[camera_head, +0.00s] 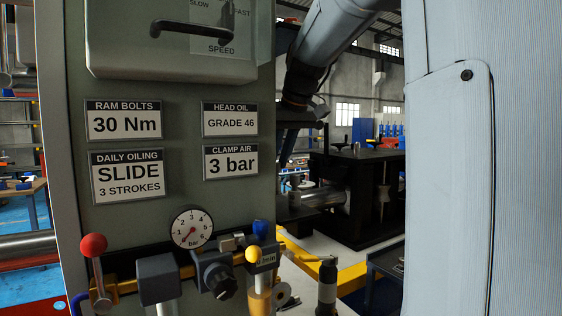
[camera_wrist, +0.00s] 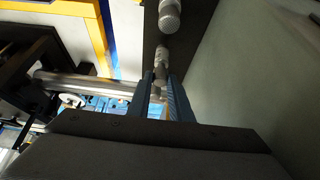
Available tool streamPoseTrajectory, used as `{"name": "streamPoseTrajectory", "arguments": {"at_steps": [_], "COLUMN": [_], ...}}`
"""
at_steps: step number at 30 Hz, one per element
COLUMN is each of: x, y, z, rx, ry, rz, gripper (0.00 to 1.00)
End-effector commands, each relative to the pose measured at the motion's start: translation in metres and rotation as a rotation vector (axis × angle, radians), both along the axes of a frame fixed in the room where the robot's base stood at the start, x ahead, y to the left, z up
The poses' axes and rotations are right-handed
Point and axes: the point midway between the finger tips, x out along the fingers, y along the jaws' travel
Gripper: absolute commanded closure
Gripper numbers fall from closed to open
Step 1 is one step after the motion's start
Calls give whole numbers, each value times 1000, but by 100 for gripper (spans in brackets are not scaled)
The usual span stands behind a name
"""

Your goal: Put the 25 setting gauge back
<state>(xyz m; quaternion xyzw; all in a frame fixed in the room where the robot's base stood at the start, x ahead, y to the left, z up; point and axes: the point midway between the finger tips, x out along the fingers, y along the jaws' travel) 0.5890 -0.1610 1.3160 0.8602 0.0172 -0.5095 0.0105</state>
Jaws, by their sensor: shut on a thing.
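My gripper (camera_wrist: 161,84) shows in the wrist view, with two blue-grey fingers close together. It is shut on a small metal gauge with a knurled grey end (camera_wrist: 161,60). The fingers hide part of it, and no number can be read on it. Another knurled metal piece (camera_wrist: 169,17) shows just beyond it, against a dark strip; whether the two touch is unclear. In the head view my gripper and the held gauge cannot be made out.
A pale panel wall (camera_wrist: 255,75) stands close on the right in the wrist view. In the head view, a green-grey machine panel (camera_head: 180,90) carries labels, a pressure gauge (camera_head: 191,228) and a red-knobbed lever (camera_head: 93,246). A black machine (camera_head: 365,165) stands behind.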

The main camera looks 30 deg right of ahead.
Motion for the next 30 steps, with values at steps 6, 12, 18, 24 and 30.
{"name": "streamPoseTrajectory", "arguments": {"at_steps": [6, 12, 18, 24, 30], "x": [-1, 0, 0, 0, -1], "y": [-1, -2, -2, -2, -2], "z": [-15, -16, -18, -18, -14], "rx": [1, 0, 0, 0, 0], "ry": [1, 1, 1, 1, 0], "rz": [-2, -1, -1, -1, -1], "gripper": [100, 100, 66, 63, 63]}}
